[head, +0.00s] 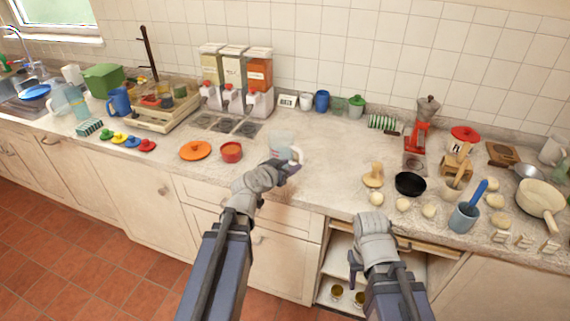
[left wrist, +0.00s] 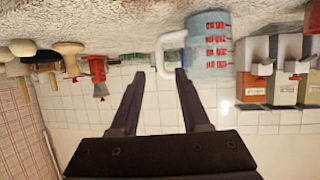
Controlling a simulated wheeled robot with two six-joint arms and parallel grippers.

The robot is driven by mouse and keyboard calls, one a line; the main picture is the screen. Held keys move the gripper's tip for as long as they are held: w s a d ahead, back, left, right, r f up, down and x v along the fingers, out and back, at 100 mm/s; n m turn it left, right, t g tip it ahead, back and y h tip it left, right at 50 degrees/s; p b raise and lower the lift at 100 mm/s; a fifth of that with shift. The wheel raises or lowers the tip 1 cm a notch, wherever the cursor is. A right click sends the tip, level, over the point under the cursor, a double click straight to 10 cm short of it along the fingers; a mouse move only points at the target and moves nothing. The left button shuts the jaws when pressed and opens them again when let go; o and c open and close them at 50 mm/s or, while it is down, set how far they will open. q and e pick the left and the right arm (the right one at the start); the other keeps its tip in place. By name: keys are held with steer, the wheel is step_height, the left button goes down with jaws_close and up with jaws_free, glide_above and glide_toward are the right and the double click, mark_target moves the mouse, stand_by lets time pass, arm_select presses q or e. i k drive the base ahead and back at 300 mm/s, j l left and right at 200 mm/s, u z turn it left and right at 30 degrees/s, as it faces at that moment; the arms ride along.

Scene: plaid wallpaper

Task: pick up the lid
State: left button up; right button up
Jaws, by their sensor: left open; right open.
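My right gripper (head: 355,270) is open and empty, below the counter edge by the open shelf.
Food dispensers (head: 234,80) stand at the back. Several coloured knobbed discs (head: 132,142) lie left of the lid. A black pan (head: 410,184), a blue-grey utensil cup (head: 464,217) and a red coffee grinder (head: 418,135) are at right. Counter around the lid is mostly clear.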

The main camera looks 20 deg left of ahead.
mark_target(195, 150)
steer(key=u, duration=1.35)
